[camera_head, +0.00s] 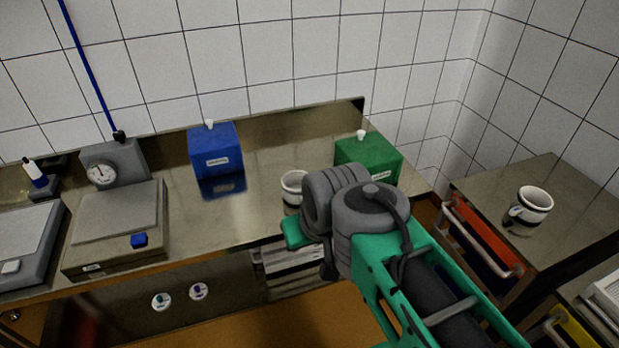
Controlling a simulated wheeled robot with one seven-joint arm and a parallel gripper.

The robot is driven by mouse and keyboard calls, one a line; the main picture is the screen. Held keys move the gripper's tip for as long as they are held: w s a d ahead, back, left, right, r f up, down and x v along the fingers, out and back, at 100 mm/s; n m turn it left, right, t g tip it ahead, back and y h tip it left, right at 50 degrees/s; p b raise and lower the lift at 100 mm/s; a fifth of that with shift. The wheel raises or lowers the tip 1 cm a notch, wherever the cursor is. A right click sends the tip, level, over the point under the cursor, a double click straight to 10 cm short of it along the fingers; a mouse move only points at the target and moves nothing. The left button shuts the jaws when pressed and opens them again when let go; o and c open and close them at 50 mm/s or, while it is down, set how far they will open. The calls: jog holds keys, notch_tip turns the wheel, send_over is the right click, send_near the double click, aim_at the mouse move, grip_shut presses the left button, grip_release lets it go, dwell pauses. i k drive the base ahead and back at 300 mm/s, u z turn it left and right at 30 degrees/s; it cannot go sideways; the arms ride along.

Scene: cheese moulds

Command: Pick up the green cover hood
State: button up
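The green cover hood (370,158) is a box-like cover with a small white knob on top and a white label on its front. It stands at the back right end of the steel counter. My green and grey arm reaches up from the lower right and hides the hood's lower left part. My gripper's fingers do not show; they seem to be hidden behind my arm's grey joints. I cannot tell how far the gripper is from the hood.
A blue cover hood (214,147) stands left of the green one on the counter (265,160). A cup (293,187) stands partly behind my arm. A scale (118,225) is at left. Another cup (530,206) stands on the right-hand side table (490,190). Tiled walls close the back and right.

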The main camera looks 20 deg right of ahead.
aim_at(384, 162)
jog(key=u, duration=0.45)
jog(key=k, duration=0.6)
jog(key=z, duration=0.25)
jog(key=i, duration=1.35)
jog(key=u, duration=0.75)
jog(key=i, duration=0.3)
jog(key=u, duration=0.4)
